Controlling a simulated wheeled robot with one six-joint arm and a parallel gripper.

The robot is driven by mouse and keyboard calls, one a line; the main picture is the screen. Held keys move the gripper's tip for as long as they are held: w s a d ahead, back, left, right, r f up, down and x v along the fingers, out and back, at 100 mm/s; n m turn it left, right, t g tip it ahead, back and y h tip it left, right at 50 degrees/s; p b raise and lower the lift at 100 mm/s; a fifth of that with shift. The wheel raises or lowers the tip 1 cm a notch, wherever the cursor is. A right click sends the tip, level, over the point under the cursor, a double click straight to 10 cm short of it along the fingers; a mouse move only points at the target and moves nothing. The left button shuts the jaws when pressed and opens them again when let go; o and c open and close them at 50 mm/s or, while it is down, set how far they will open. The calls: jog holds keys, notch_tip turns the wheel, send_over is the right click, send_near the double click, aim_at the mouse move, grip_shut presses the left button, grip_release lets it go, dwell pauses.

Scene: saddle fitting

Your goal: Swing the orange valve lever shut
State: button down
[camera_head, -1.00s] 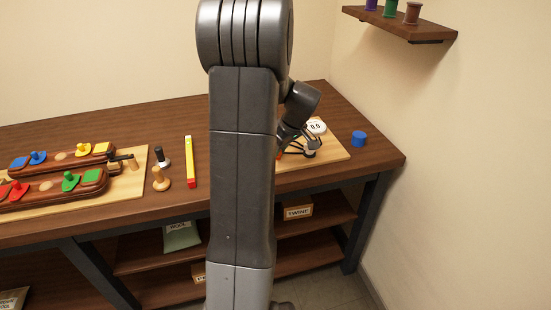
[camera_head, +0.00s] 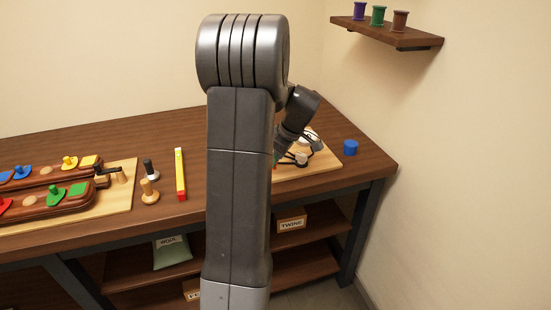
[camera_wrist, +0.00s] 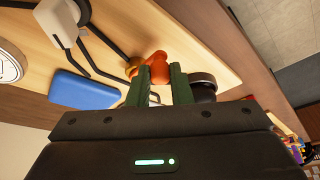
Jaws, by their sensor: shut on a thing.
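The orange valve lever (camera_wrist: 157,63) shows in the wrist view between the two green fingertips of my gripper (camera_wrist: 157,76). My gripper is shut on the lever. A brass-coloured part (camera_wrist: 133,66) sits beside the lever, and the rest of the valve is hidden by the fingers. In the head view my gripper is mostly hidden behind my own arm, over the light wooden board (camera_head: 322,163) at the right of the bench.
In the wrist view a blue block (camera_wrist: 84,90), a white part with dark bent tubes (camera_wrist: 58,22) and a round white gauge (camera_wrist: 10,66) lie near my gripper. A dark round part (camera_wrist: 203,82) is close at its right.

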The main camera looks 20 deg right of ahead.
jog(key=c, duration=1.3)
grip_release()
jog(key=v, duration=1.4)
jog(key=shift+d+f, duration=0.1)
jog(key=shift+d, duration=0.05)
jog(key=x, duration=1.4)
